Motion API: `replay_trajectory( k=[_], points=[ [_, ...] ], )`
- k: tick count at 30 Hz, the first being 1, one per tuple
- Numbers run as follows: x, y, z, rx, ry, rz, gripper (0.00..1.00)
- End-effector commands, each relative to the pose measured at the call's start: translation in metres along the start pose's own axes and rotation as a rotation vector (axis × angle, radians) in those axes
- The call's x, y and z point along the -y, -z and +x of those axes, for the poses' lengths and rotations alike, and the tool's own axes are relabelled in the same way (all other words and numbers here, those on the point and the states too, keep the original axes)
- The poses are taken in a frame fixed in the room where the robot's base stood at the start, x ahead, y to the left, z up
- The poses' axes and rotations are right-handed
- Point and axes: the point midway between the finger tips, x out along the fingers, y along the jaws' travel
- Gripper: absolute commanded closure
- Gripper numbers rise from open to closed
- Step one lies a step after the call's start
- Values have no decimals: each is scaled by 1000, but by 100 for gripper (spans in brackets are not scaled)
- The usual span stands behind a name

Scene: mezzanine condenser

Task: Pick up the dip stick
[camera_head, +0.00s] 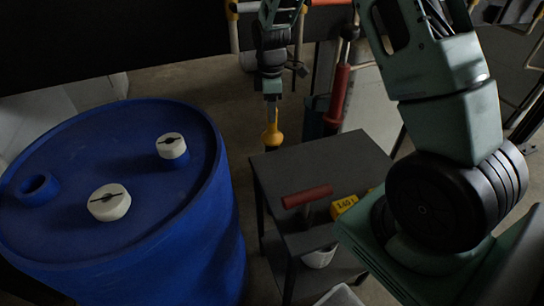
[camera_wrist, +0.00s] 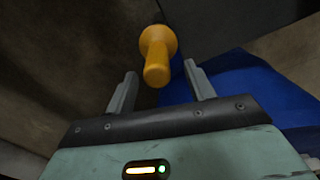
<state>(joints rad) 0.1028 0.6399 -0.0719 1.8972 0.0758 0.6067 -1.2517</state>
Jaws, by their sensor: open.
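A yellow handle with a narrow grip and a wider collar (camera_head: 272,137) shows just right of the blue drum, beyond the grey table. It looks like the top of the dip stick; no stick below it can be made out, and I cannot tell what holds it. My gripper (camera_head: 271,97) is just above it, pointing down. In the wrist view the yellow handle (camera_wrist: 157,58) lies ahead, with its narrow end toward my gripper (camera_wrist: 158,82). The two fingers are apart on either side of the view of it, and neither visibly touches it.
A dark grey table (camera_head: 330,160) bears a red-handled tool (camera_head: 306,196) and a yellow tagged block (camera_head: 343,206). A red cylinder (camera_head: 338,95) stands behind, right of my gripper.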

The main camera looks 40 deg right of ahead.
Motion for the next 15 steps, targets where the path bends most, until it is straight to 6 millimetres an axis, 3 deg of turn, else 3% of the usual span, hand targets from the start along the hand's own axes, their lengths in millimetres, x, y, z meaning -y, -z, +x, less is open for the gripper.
replay_trajectory(
  k=[9,15],
  points=[
    [-2,-4,43,2,2,-1,46],
    [-3,-4,51,0,0,0,46]
  ],
)
